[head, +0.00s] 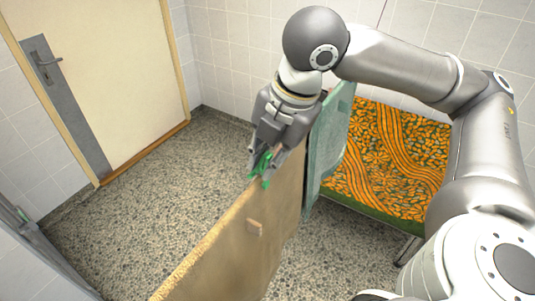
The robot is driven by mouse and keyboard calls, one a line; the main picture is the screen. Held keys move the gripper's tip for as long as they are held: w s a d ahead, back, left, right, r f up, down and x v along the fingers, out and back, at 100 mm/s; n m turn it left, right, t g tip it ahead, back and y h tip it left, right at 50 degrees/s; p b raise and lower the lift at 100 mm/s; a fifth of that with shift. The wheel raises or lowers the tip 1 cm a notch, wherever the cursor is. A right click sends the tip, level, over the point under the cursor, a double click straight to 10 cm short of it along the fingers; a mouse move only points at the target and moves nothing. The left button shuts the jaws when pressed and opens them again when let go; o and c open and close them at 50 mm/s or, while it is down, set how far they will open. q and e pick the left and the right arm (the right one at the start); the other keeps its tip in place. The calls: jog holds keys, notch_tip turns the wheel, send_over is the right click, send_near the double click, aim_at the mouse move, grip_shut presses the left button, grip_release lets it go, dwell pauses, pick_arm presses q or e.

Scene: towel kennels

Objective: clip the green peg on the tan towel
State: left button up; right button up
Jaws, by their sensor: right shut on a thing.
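The tan towel (247,246) hangs upright, with its top edge running from the bottom of the head view up to the middle. My right gripper (266,151) is over the far part of that edge, pointing down. It is shut on the green peg (262,167). The peg's lower end is right at the towel's top edge; I cannot tell whether its jaws straddle the cloth. A small tan tab (254,227) shows on the towel's face. My left gripper is out of view.
A green towel or panel (328,138) hangs just behind and right of the tan towel. A bench with an orange patterned cover (390,155) stands at the right by the tiled wall. A closed door (105,70) is at the left. The speckled floor (150,200) between is clear.

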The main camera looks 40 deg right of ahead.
jog(key=shift+f, duration=0.25)
jog(key=shift+f, duration=0.25)
dwell(0.4)
jog(key=o, duration=1.4)
jog(key=shift+c, duration=0.2)
